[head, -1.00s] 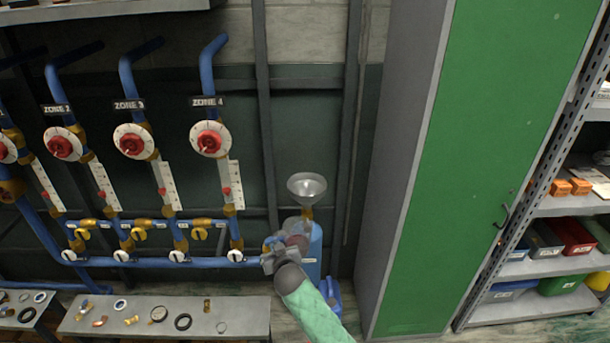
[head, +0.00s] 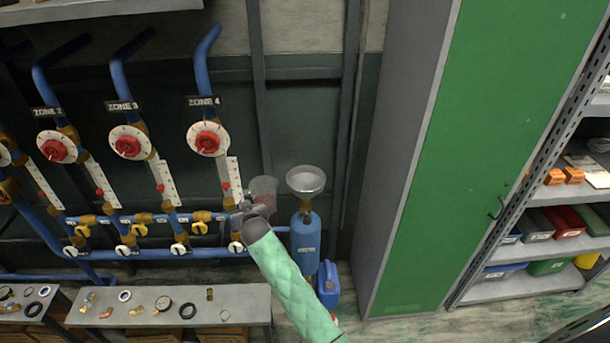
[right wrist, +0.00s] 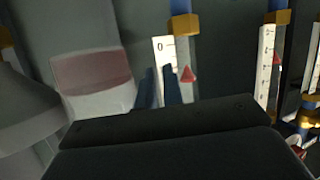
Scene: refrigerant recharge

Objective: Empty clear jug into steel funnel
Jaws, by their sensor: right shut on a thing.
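The clear jug (head: 264,187) holds some reddish liquid and is close to upright in the air, just left of the steel funnel. My right gripper (head: 249,209) is shut on the jug at its lower left side; the exact grip, probably at the handle, is hard to make out. The steel funnel (head: 305,181) sits upright on top of a blue cylinder (head: 305,243). In the right wrist view the jug (right wrist: 92,80) shows its pinkish liquid left of my fingers (right wrist: 158,88), with the funnel (right wrist: 25,108) at the left edge. My left gripper is out of view.
Blue pipes with red-centred dials and a Zone 4 gauge strip (head: 233,183) stand close behind and left. A blue canister (head: 328,285) stands by the cylinder's foot. A green cabinet (head: 455,150) is at right. A low bench (head: 245,310) holds several small fittings.

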